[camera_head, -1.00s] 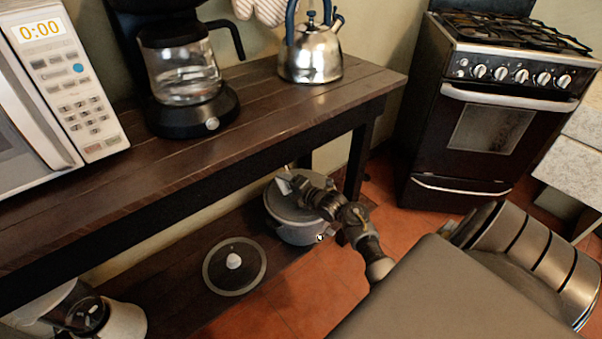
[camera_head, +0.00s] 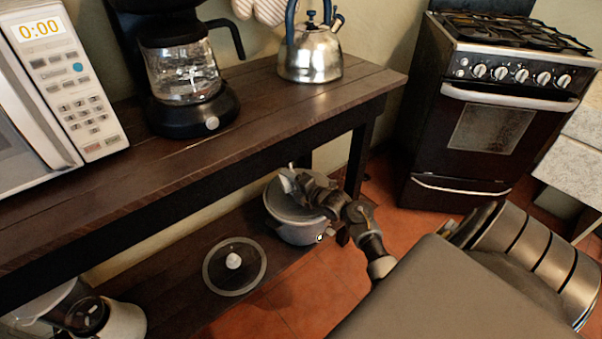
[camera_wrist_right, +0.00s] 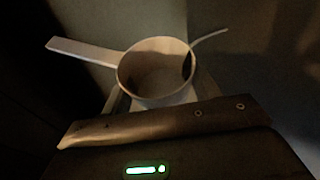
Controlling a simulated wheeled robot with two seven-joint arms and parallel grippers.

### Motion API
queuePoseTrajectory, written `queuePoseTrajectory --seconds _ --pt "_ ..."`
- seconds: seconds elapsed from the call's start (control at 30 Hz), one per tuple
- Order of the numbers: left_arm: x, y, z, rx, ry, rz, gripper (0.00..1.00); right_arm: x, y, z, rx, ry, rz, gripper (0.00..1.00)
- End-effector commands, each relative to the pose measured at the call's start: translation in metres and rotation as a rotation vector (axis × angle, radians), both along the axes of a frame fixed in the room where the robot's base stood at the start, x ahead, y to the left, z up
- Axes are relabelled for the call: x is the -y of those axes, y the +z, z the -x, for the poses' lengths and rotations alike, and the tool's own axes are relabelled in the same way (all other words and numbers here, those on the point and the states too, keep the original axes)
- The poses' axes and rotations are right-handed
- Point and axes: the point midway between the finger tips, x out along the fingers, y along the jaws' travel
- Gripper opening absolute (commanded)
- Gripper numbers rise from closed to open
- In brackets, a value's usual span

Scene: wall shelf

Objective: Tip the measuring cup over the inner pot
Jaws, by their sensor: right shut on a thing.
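A grey cooker (camera_head: 297,234) stands on the lower shelf, its top open. Its inner pot (camera_head: 279,204) shows only in part behind my right arm. My right gripper (camera_head: 290,180) is over the cooker's far left side. In the right wrist view, a pale measuring cup (camera_wrist_right: 150,85) is held between the fingers of my right gripper (camera_wrist_right: 158,103), its handle pointing left. The cup's mouth faces the camera; a dark patch shows inside, and I cannot tell whether it is contents or shadow. In the head view the cup is too small to make out clearly. My left gripper is not in view.
A round glass lid (camera_head: 234,267) lies on the lower shelf left of the cooker. The wooden table top (camera_head: 240,125) overhangs the shelf close to my right gripper. A blender (camera_head: 95,315) lies at the lower left. A kettle (camera_head: 311,55) and coffee maker (camera_head: 185,75) stand on top.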

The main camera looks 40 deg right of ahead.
Motion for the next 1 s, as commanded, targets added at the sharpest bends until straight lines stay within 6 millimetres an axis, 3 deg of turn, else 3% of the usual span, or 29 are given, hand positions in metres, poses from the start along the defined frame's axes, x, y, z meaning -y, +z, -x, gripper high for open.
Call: queuePoseTrajectory --seconds 0.77,0.87,0.93,1.0 --pt "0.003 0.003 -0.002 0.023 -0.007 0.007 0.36 0.003 0.002 0.001 0.022 0.0 -0.081 0.36" --pt "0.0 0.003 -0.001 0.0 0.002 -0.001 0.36 -0.003 0.002 -0.001 -0.006 -0.002 0.034 0.36" --pt "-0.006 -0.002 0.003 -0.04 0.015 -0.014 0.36 -0.023 -0.004 -0.005 -0.047 0.007 0.184 0.36" --pt "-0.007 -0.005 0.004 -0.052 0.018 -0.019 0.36 -0.024 -0.008 -0.006 -0.073 0.001 0.287 0.36"
